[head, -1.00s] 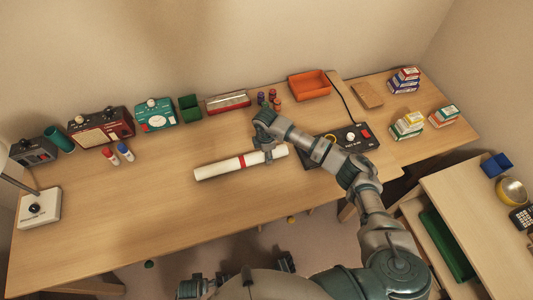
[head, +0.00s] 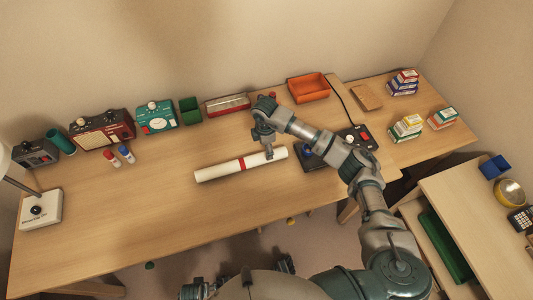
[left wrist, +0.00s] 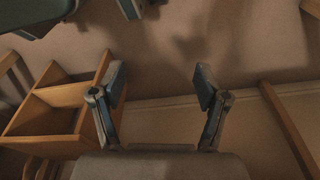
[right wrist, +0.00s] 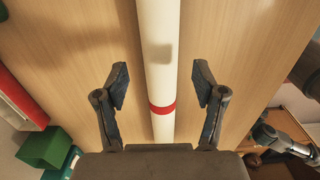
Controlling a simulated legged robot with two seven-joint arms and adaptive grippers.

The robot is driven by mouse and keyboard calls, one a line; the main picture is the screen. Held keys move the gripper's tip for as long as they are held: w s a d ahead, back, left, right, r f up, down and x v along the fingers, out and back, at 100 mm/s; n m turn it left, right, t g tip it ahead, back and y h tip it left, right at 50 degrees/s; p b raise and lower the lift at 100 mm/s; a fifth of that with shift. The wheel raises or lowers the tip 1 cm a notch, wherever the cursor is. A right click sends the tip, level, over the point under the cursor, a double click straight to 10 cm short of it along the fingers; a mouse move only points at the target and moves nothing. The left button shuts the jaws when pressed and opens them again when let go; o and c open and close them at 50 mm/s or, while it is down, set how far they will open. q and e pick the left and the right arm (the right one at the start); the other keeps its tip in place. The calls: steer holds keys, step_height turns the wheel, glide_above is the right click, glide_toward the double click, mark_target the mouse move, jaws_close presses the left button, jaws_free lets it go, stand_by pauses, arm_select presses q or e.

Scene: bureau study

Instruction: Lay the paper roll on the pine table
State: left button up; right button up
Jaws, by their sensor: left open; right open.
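The white paper roll (head: 222,170) with a red band lies flat on the long light-wood table (head: 130,220), near its middle. My right gripper (head: 268,148) is by the roll's right end in the head view. In the right wrist view the roll (right wrist: 160,40) runs between the open fingers of the right gripper (right wrist: 161,82), with a gap on each side, and a shadow falls on it. My left gripper (left wrist: 161,82) is open and empty, facing the floor area. In the head view it is low at the bottom, partly hidden by my body.
A dark control box (head: 310,160) sits behind my right forearm. An orange tray (head: 308,87), green bin (head: 190,109) and several instruments line the back. Small boxes (head: 405,127) stand at the right. The table's front left is clear. A side desk (head: 450,195) has an open drawer.

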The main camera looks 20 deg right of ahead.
step_height(320, 180, up, 6)
steer(key=shift+a+f, duration=0.1)
stand_by(0.6)
